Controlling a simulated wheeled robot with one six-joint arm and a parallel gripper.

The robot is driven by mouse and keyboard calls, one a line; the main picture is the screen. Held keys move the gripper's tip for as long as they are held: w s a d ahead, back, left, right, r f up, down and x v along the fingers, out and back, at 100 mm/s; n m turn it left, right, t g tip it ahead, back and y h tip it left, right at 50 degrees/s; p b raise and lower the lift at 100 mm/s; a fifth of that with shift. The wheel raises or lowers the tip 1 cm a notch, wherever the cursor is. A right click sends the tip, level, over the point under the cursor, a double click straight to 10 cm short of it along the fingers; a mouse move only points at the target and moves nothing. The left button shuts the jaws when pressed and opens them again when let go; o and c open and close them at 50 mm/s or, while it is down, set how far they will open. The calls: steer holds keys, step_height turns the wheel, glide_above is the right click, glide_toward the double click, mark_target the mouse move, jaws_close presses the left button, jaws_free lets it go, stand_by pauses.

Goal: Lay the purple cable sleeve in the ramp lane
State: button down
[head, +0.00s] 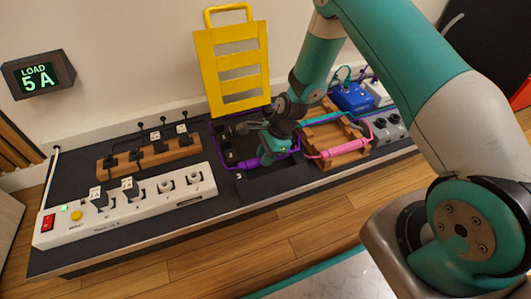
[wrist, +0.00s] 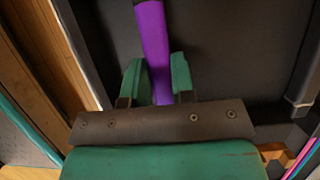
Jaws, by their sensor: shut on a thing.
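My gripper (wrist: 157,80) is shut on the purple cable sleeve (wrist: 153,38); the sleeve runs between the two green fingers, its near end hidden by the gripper. In the head view my gripper (head: 269,154) is low over the black ramp base (head: 268,187), and the purple sleeve (head: 246,163) sticks out to its left. I cannot tell whether the sleeve touches the base. A thin purple cable loops from it. The yellow slotted ramp lid (head: 238,74) stands raised behind the base, its handle at the top. My arm hides part of the base and lanes.
A wooden rack (head: 348,149) to the right holds a pink sleeve (head: 345,149) and a cyan sleeve (head: 320,118). Blue and grey pedals stand beyond it. A white power strip (head: 130,212) and a wooden block with plugs (head: 150,153) lie to the left.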

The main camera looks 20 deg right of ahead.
steer(key=shift+f, duration=0.1)
steer(key=c, duration=0.9)
jaws_free()
steer(key=shift+o, duration=0.2)
steer(key=p+v, duration=0.9)
steer(key=v, duration=0.8)
steer(key=shift+r+p, duration=0.25)
steer(key=shift+p, duration=0.05)
